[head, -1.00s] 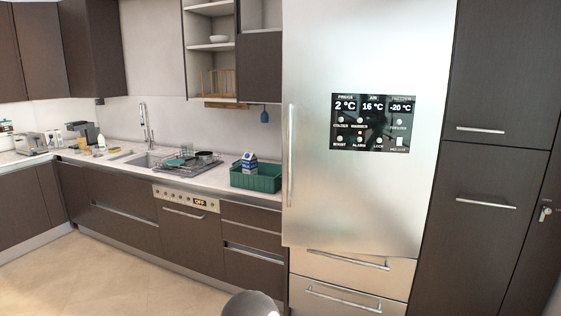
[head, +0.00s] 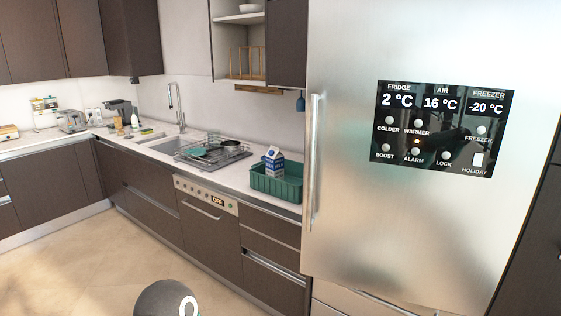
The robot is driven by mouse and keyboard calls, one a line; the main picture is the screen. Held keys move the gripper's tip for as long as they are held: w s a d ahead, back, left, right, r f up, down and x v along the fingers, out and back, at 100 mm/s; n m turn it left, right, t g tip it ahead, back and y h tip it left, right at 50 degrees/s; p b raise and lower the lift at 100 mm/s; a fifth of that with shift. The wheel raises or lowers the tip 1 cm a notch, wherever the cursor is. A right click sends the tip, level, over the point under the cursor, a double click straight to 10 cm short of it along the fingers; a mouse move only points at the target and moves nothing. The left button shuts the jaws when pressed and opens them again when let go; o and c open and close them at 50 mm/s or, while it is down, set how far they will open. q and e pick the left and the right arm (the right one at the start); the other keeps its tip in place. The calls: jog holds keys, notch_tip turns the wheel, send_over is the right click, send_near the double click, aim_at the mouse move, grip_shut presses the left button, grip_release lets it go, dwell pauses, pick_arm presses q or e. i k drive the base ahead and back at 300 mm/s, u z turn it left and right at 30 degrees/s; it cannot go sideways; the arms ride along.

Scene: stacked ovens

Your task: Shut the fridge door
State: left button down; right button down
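The fridge door (head: 345,230) is a tall brushed-steel panel filling the right side of the head view. Its long vertical handle (head: 314,165) runs along its left edge. A black display panel (head: 440,130) with temperatures and buttons is on its front. The door's lower left corner juts slightly past the steel drawer front (head: 350,305) below, so it looks slightly ajar, but the gap itself is hidden from this angle. Neither of my grippers is in view. Only a rounded dark part of my own arm shows at the bottom edge.
A counter (head: 230,180) runs left from the fridge, with a green crate (head: 275,185) holding a milk carton (head: 274,160), a dish rack (head: 215,152) and a sink (head: 160,143). Dark cabinets stand below. The tiled floor (head: 80,265) at left is clear.

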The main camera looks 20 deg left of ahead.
aim_at(425, 229)
jog(key=i, duration=1.05)
jog(key=z, duration=0.35)
